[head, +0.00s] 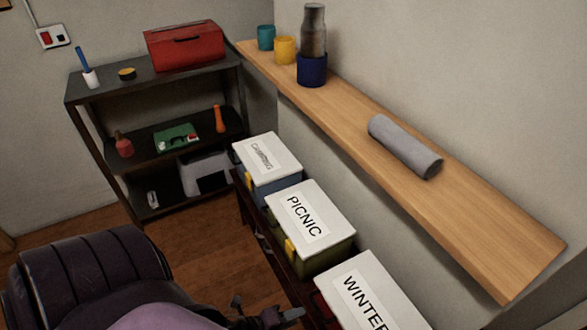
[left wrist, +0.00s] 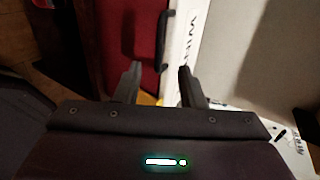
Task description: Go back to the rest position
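My left gripper (head: 266,309) shows at the bottom of the head view, low beside the box labelled WINTER (head: 368,295). In the left wrist view its two dark fingers (left wrist: 158,72) stand apart with nothing held between them. Beyond the fingertips are a red surface (left wrist: 118,40) with a dark handle (left wrist: 163,40) and the white lid (left wrist: 186,45) with its label. I cannot tell whether the fingers touch the box. My right gripper is not in view.
Boxes labelled PICNIC (head: 310,213) and CAMPING (head: 267,158) line the wall. A wooden wall shelf (head: 470,225) above holds a grey roll (head: 404,146), jars and a bottle. A dark shelf unit (head: 95,125) stands behind. Wooden floor (head: 195,235) is clear at left.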

